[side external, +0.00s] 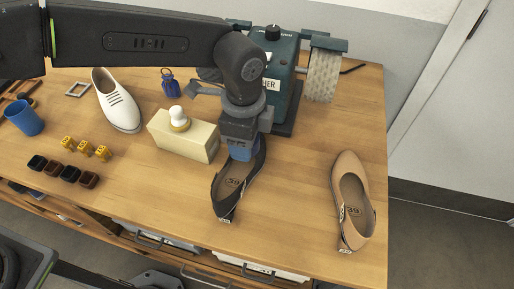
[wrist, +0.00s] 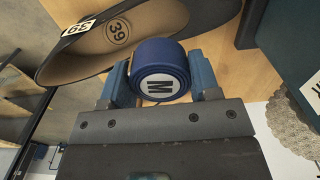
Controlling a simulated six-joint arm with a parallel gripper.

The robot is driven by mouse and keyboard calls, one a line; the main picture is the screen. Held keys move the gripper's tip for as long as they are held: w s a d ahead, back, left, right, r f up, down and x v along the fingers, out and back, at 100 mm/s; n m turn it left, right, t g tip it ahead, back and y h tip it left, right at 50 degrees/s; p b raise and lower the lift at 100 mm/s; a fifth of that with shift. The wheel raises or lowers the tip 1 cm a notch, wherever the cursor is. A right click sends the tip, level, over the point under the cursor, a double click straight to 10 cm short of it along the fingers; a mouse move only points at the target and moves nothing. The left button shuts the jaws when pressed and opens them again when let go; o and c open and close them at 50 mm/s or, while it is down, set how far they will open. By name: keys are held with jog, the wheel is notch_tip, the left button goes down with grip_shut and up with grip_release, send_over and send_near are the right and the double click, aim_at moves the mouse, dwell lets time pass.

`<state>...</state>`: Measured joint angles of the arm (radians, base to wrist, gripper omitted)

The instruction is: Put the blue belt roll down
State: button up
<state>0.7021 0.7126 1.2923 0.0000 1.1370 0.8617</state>
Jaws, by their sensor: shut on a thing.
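The blue belt roll (wrist: 162,52), with a white disc marked M, sits between the fingers of my gripper (wrist: 160,80) in the wrist view. My gripper is shut on it. In the side view my gripper (side external: 242,152) points down over the toe end of the black shoe (side external: 232,187), and the roll is mostly hidden there or cannot be told from the blue fingers. The shoe, marked 39, also shows beyond the roll in the wrist view (wrist: 118,48). I cannot tell whether the roll touches the shoe or table.
A cream box (side external: 178,138) with a white-knobbed piece on top stands left of my gripper. A dark green machine (side external: 284,85) stands behind. A tan shoe (side external: 352,195) lies right; a white shoe (side external: 117,103) lies left. The wooden table (side external: 295,190) is clear between black and tan shoes.

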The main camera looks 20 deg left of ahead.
jog(key=shift+w+a+r, duration=0.2)
jog(key=shift+a+r, duration=0.05)
jog(key=shift+a, duration=0.15)
